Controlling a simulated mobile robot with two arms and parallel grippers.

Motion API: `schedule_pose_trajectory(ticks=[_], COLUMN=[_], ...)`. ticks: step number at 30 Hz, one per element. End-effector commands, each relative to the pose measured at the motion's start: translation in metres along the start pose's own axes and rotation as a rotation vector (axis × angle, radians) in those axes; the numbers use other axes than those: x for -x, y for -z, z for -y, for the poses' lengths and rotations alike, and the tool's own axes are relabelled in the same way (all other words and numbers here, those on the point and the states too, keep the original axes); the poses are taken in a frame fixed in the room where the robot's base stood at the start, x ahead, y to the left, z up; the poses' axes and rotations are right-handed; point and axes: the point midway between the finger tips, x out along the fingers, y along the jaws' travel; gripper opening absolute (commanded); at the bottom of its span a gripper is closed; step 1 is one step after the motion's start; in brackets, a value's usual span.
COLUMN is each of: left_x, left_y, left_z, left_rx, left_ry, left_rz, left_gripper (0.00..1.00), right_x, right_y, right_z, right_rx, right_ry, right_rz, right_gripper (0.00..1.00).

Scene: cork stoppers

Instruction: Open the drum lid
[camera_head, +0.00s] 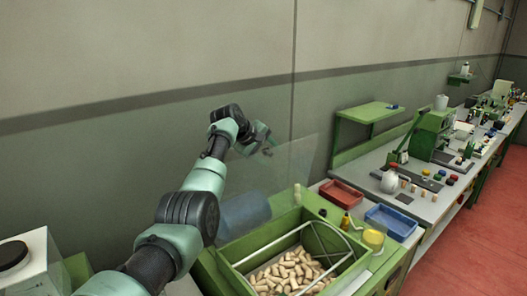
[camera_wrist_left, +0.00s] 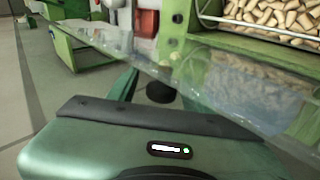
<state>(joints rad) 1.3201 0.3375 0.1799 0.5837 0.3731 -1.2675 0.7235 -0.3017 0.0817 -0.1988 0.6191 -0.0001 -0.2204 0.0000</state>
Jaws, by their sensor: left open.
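A green box-shaped drum housing (camera_head: 235,249) holds a heap of cork stoppers (camera_head: 290,272) at the bottom of the head view. A clear, see-through panel (camera_head: 295,165), which looks like the lid, stands tilted up at its back left. The panel's edge (camera_wrist_left: 185,92) crosses the left wrist view diagonally, with corks (camera_wrist_left: 275,14) beyond it. My left gripper (camera_head: 262,140) is open and empty, high beside the panel's upper left part. Whether it touches the panel cannot be told. In the wrist view a dark finger pad (camera_wrist_left: 160,92) shows close to the panel edge.
A blue rounded body (camera_head: 243,213) shows behind the panel. A metal hoop (camera_head: 335,232) crosses the housing. To the right are a red tray (camera_head: 341,193), a blue tray (camera_head: 391,221), a yellow-topped jar (camera_head: 373,239) and a long, cluttered bench.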

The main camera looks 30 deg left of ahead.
Motion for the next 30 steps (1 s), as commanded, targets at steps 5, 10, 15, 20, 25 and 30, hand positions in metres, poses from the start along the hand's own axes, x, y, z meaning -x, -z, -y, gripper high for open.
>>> schedule_pose_trajectory(ticks=[5, 10, 15, 20, 25, 30], left_x=[0.018, 0.044, 0.062, 0.068, 0.068, 0.068], left_y=[0.000, -0.001, -0.002, -0.002, -0.002, -0.002], left_z=[0.003, 0.003, 0.002, 0.001, 0.001, 0.001], left_rx=[-0.001, -0.001, 0.000, 0.000, 0.000, 0.000], left_ry=[-0.002, -0.002, 0.000, 0.002, 0.002, 0.001], left_rz=[-0.004, -0.004, -0.001, 0.001, 0.001, 0.000], left_gripper=[0.50, 0.50, 0.50, 0.50, 0.50, 0.50], right_x=[-0.015, -0.029, -0.037, -0.037, -0.036, -0.036], right_y=[-0.001, -0.001, -0.001, -0.001, -0.001, 0.000], right_z=[0.001, 0.001, 0.002, 0.003, 0.003, 0.003], right_rx=[0.001, 0.001, 0.001, 0.001, 0.001, 0.001], right_ry=[0.000, 0.001, 0.001, 0.002, 0.003, 0.003], right_rz=[-0.001, -0.002, -0.003, -0.004, -0.004, -0.004], right_gripper=[0.36, 0.36, 0.36, 0.36, 0.36, 0.36])
